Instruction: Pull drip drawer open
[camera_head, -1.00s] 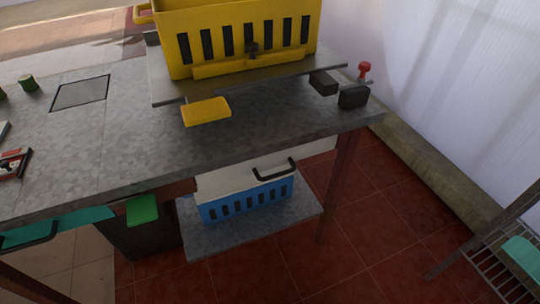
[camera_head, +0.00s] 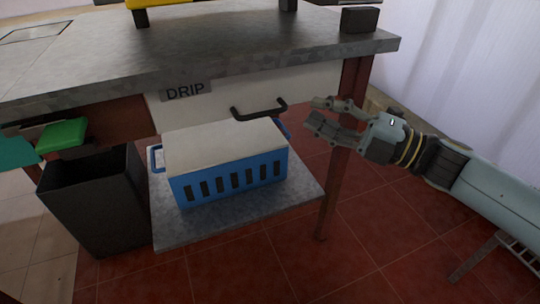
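The drip drawer (camera_head: 215,99) is a pale panel under the grey bench top, with a dark label reading DRIP at its upper left. Its black bar handle (camera_head: 259,111) sticks out from the front, and the drawer appears shut. My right gripper (camera_head: 312,112) comes in from the right, its two fingers pointing left and spread apart. It is empty and shows a little right of the handle, apart from it in the picture. My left gripper is not in view.
A blue slotted crate (camera_head: 235,181) with a pale top sits on a low grey shelf (camera_head: 235,218) below the drawer. A dark bin (camera_head: 95,205) stands left. A bench leg (camera_head: 340,165) rises behind my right gripper. Red tiled floor lies in front.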

